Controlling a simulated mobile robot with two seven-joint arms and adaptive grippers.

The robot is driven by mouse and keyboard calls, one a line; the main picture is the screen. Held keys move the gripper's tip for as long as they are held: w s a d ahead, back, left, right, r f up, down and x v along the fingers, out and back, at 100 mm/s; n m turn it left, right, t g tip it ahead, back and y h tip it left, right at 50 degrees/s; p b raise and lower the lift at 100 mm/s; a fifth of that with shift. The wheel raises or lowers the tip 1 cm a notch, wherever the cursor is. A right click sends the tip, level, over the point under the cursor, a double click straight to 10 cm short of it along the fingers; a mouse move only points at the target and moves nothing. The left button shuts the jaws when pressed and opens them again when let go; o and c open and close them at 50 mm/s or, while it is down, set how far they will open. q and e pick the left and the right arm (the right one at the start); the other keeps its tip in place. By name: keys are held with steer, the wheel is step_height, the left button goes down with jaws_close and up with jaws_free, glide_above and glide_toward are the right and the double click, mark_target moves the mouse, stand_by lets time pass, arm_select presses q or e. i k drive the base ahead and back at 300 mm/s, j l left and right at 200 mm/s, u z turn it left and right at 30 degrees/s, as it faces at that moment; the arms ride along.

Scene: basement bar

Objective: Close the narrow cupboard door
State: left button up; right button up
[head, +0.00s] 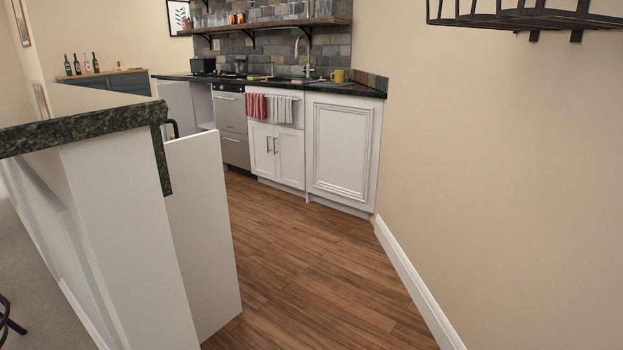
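A tall, plain white door panel (203,230) stands open beside the end of the near counter, sticking out over the wood floor. A small dark curved piece (173,128) shows at its top edge, perhaps a handle. The cupboard that this panel belongs to is hidden behind the counter end. Farther back, another white panel (176,103) stands by an open-looking gap left of the steel drawers; I cannot tell which one is the narrow cupboard door. Neither of my grippers is in view.
The near counter (80,132) with its dark stone top blocks the left. The wood floor (310,270) is clear up to the back cabinets (276,152). A beige wall (500,170) bounds the right, with a black wire rack (525,15) high on it.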

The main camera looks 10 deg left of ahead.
mark_target(177, 97)
steer(key=k+j, duration=0.35)
steer(key=k+j+z, duration=0.15)
steer(key=k+j, duration=0.15)
steer(key=k, duration=0.3)
steer(key=k+j+z, duration=0.1)
steer(key=k+j, duration=0.75)
steer(key=j, duration=0.3)
steer(key=k+j+z, duration=0.1)
steer(key=j, duration=0.3)
steer(key=k+j, duration=0.1)
steer(key=j, duration=0.3)
steer(key=j+z, duration=0.1)
steer(key=j, duration=0.65)
steer(key=k+j, duration=0.1)
steer(key=j, duration=0.7)
steer(key=j+z, duration=0.15)
steer(key=j, duration=0.6)
steer(key=j+z, duration=0.1)
steer(key=j, duration=1.05)
steer(key=j+z, duration=0.1)
steer(key=j, duration=1.05)
steer(key=j+z, duration=0.1)
steer(key=j, duration=1.05)
steer(key=k, duration=0.05)
